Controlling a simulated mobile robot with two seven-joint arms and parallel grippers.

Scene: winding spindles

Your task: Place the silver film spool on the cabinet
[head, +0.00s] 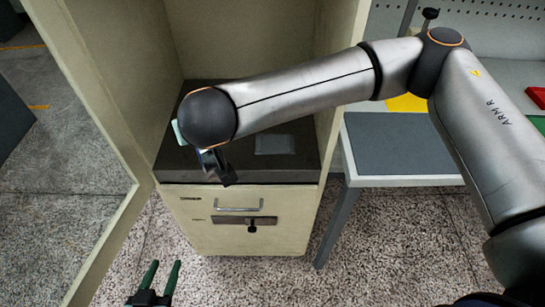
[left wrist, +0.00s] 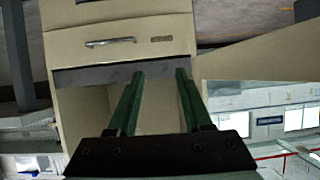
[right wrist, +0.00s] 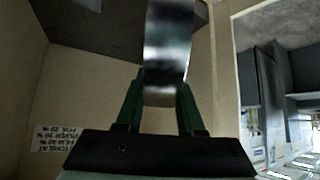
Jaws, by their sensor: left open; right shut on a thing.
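The silver film spool (right wrist: 168,45) shows as a shiny curved metal band in the right wrist view. My right gripper (right wrist: 160,92) is shut on it, one green finger at each side. In the head view my right arm hangs over the dark shelf of the beige cabinet (head: 240,238), and its wrist hides most of the gripper and spool. I cannot tell whether the spool touches the shelf. My left gripper (head: 163,268) is open and empty, low in front of the cabinet; its two green fingers also show in the left wrist view (left wrist: 160,75).
A pale grey square (head: 273,145) lies on the dark shelf. Beige walls stand around the shelf, and a pale door frame (head: 103,150) stands at the left. The cabinet front has a drawer handle (head: 239,207).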

